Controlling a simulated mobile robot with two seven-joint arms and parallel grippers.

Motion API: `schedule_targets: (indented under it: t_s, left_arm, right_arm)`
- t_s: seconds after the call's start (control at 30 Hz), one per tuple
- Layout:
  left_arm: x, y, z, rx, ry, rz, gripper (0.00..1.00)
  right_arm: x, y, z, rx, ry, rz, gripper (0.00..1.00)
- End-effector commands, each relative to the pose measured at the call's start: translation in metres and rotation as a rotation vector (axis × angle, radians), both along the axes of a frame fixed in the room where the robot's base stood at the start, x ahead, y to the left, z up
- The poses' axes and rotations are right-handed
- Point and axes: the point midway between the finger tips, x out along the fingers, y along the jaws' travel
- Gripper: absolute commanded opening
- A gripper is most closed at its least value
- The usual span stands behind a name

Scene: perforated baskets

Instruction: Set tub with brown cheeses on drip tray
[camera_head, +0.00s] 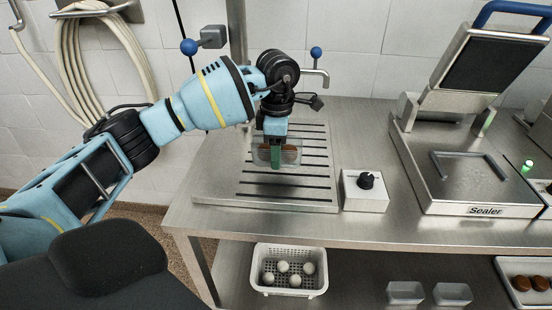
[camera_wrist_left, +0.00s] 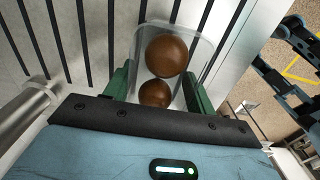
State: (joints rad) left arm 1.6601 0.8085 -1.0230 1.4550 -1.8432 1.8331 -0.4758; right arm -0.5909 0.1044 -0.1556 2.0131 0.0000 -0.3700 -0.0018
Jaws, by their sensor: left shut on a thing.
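The clear tub with brown cheeses (camera_head: 291,155) is at the drip tray, the slotted metal surface (camera_head: 222,187). My left gripper (camera_head: 276,160) is shut on the tub from above. In the left wrist view, its green fingers (camera_wrist_left: 160,92) are on either side of the clear tub (camera_wrist_left: 199,48), and two round brown cheeses (camera_wrist_left: 166,55) show inside. The tub is over the slots; I cannot tell whether its base touches the drip tray. My right gripper is not in view.
A control box with a black knob (camera_head: 365,190) stands right of the drip tray. A sealer (camera_head: 475,180) is farther right. A white perforated basket with white balls (camera_head: 289,291), two empty clear tubs (camera_head: 405,292) and a tray of brown cheeses (camera_head: 508,277) are on the lower shelf.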

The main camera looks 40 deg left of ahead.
Motion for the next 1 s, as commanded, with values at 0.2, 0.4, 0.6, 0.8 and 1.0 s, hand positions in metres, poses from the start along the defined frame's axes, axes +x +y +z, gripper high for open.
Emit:
schedule_targets:
  t_s: [0.2, 0.4, 0.6, 0.8, 1.0]
  left_arm:
    - [0.003, 0.006, -0.015, 0.000, 0.001, 0.001, 0.35]
    - [0.004, 0.006, -0.035, 0.000, -0.002, 0.001, 0.35]
    - [0.004, 0.006, -0.035, 0.000, -0.002, 0.001, 0.35]
    - [0.004, 0.006, -0.039, 0.001, -0.001, 0.001, 0.58]
    - [0.004, 0.006, -0.038, 0.001, -0.001, 0.001, 0.77]
  right_arm:
    - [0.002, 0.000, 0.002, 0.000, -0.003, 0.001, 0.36]
    - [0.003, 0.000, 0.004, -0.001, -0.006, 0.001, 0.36]
    - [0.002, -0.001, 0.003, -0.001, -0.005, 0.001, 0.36]
    - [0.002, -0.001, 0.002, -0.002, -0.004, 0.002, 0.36]
    - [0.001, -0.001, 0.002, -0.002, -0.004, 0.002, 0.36]
